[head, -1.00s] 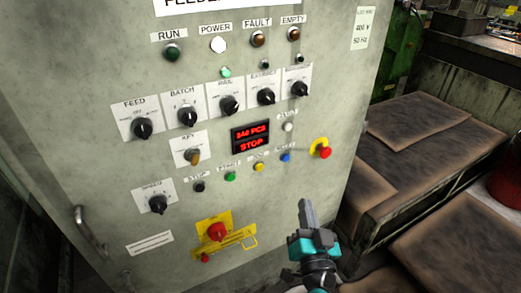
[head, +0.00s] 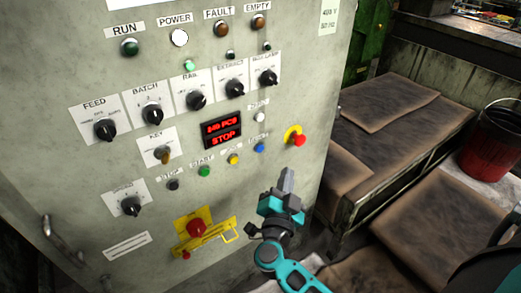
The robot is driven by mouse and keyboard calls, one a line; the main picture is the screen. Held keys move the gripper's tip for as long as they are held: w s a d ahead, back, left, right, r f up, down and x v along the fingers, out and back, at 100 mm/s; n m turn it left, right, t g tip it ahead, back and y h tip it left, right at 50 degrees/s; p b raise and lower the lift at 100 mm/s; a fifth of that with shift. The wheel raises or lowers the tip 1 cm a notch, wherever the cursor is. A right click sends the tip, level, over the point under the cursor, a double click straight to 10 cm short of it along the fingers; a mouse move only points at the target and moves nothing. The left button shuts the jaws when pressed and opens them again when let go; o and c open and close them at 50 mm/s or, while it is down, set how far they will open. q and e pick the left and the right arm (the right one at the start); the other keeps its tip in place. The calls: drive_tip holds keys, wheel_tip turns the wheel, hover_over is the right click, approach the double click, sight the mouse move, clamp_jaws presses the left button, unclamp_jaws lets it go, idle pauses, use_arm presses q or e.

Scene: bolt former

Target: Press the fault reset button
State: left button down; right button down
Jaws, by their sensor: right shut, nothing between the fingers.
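A grey control cabinet (head: 75,190) fills the left and middle of the head view. Its lower button row has a black (head: 173,184), a green (head: 204,171), a yellow (head: 233,159) and a blue button (head: 259,147). The small labels above them are blurred, so I cannot read for certain which is fault reset. A white button (head: 260,117) sits above the blue one. My right gripper (head: 287,176) is shut and empty, with fingers pointing up, below and right of the blue button and apart from it. My left gripper is out of view.
A red mushroom button (head: 299,140) on a yellow collar sits just above the right gripper. A red knob (head: 196,228) on a yellow plate is lower left. A red display (head: 222,129) reads STOP. Brown-topped benches (head: 400,130) and a red bucket (head: 487,150) stand right.

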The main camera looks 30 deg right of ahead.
sight(260, 148)
drive_tip(key=w+b, duration=0.2)
drive_tip(key=w, duration=0.6)
drive_tip(key=shift+a+b, duration=0.3)
drive_tip(key=shift+s, duration=0.1)
idle(1.4)
drive_tip(key=shift+w, duration=0.2)
drive_tip(key=shift+w, duration=0.25)
